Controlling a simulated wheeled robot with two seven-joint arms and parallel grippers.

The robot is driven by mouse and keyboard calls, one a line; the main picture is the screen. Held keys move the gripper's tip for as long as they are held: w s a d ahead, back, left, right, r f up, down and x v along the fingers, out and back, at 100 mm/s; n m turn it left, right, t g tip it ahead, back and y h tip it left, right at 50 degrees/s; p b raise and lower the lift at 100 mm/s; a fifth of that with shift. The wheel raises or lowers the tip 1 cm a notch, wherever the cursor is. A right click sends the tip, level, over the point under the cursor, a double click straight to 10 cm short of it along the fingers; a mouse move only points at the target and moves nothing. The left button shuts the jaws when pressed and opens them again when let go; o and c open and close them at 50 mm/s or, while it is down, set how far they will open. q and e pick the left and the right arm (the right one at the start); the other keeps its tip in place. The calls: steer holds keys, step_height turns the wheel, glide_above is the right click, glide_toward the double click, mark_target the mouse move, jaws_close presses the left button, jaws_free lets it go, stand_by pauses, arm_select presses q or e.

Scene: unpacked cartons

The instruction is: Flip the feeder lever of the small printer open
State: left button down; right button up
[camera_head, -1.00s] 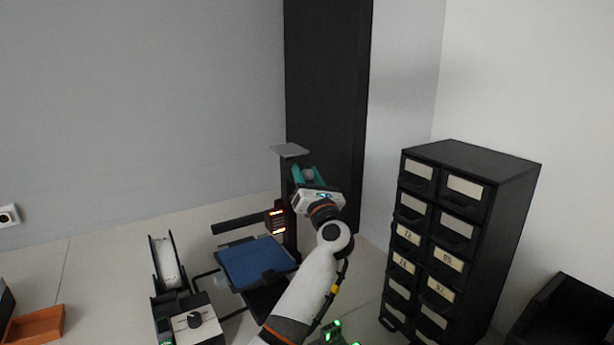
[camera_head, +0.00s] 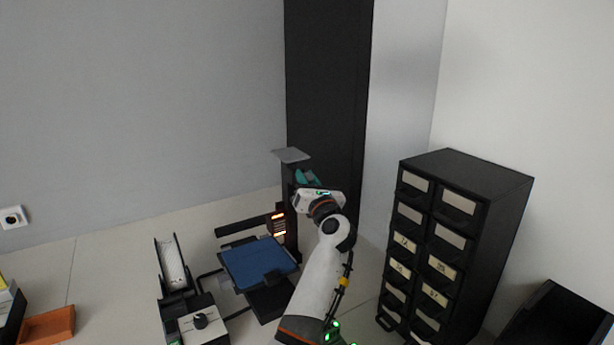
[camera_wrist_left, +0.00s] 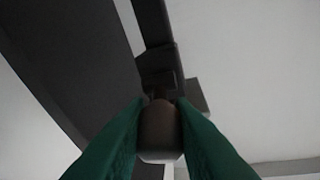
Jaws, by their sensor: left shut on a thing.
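The small printer stands on the table in the head view, with a blue bed (camera_head: 258,262), a dark upright column and a grey plate (camera_head: 291,155) on top. My left gripper (camera_head: 307,178) is at the upper right side of the column. In the left wrist view its green fingers (camera_wrist_left: 160,108) are shut on a rounded grey-brown knob (camera_wrist_left: 160,130), which looks like the feeder lever's end. The lever's pivot and most of its length cannot be made out. My right gripper is not in view.
A black drawer cabinet (camera_head: 460,240) stands right of my left arm. A device with a spool-like white part (camera_head: 172,264) and a dark knob (camera_head: 200,321) stands left of the printer. An orange tray (camera_head: 47,325) lies at the lower left. A black bin (camera_head: 560,318) is lower right.

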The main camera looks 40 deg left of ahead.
arm_select(q)
steer(key=shift+r, duration=0.1)
steer(key=c, duration=1.3)
jaws_free()
steer(key=shift+o, duration=0.2)
steer(key=b+v, duration=0.3)
steer(key=v, duration=0.9)
